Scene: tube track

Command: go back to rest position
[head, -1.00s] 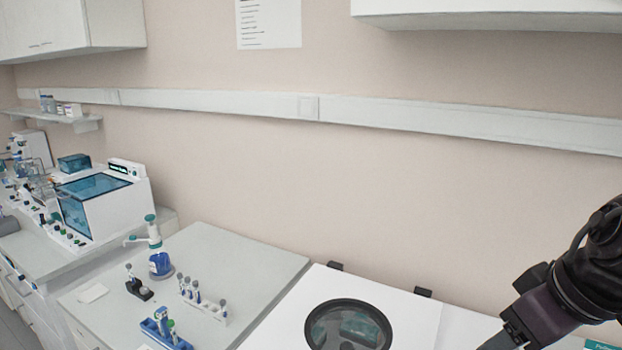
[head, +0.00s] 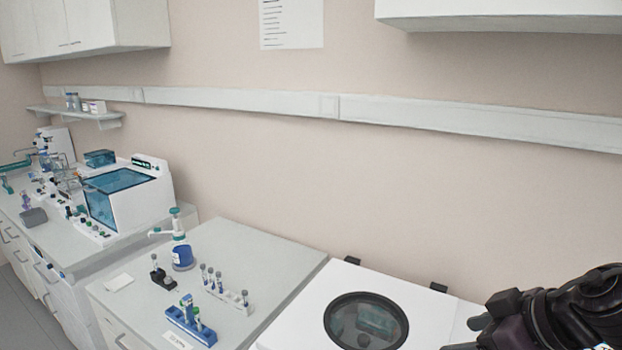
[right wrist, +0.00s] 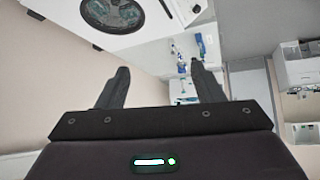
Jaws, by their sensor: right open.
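My right gripper (right wrist: 158,80) is in the right wrist view with its two dark fingers spread apart and nothing between them. Beyond its fingers lie the white machine with a round window and a tube rack. In the head view my right arm comes in at the lower right corner, above the right side of the white machine; its fingertips are mostly cut off there. My left gripper is in neither view.
A white machine with a round dark window (head: 366,320) stands at the lower right. On the counter are a blue tube rack (head: 191,326), a white tube rack (head: 228,292) and a blue bottle with a pump (head: 182,256). A white box with a teal lid (head: 128,192) stands farther left.

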